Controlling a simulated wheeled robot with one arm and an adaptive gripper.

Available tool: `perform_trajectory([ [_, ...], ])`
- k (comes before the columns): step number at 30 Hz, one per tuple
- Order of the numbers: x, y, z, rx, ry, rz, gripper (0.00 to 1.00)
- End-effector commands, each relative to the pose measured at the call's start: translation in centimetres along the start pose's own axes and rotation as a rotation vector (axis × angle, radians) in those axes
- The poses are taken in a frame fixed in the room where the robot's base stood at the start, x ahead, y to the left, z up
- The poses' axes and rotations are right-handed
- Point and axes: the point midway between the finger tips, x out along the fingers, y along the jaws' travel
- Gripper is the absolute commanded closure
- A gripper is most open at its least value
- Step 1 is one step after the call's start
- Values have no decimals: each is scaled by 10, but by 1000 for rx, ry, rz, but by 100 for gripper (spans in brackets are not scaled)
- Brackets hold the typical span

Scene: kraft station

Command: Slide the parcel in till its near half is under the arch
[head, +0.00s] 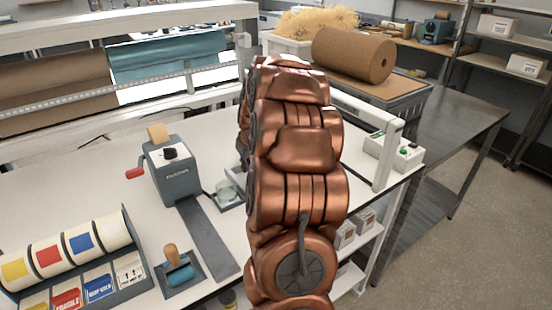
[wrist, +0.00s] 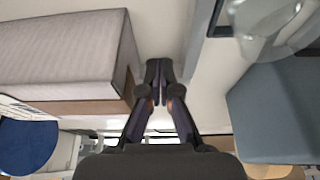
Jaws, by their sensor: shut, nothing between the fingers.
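A large box that looks like the parcel (wrist: 65,55) fills the left of the wrist view, with a pale grey striped face and a brown band along its lower edge. My gripper (wrist: 160,82) is shut and empty just right of this box; I cannot tell whether it touches. In the head view my copper arm hides the gripper and the parcel. The white arch (head: 385,155) stands at the right end of the white table, partly behind my arm. How far the parcel is from the arch does not show.
A grey dispenser (head: 172,172) stands left of my arm, with a glass dish (head: 228,192) beside it. A stamp (head: 178,270) and label rolls (head: 65,250) are at the front left. A button box (head: 405,153) sits by the arch. The table's right edge is close.

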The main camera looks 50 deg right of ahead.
Motion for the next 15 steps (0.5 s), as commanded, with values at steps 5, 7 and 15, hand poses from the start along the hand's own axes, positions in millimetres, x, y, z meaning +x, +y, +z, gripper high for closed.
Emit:
perform_trajectory([
  [5,0,1,0,0,0,0,100],
  [7,1,3,0,0,1,1,100],
  [15,1,16,0,0,3,2,100],
])
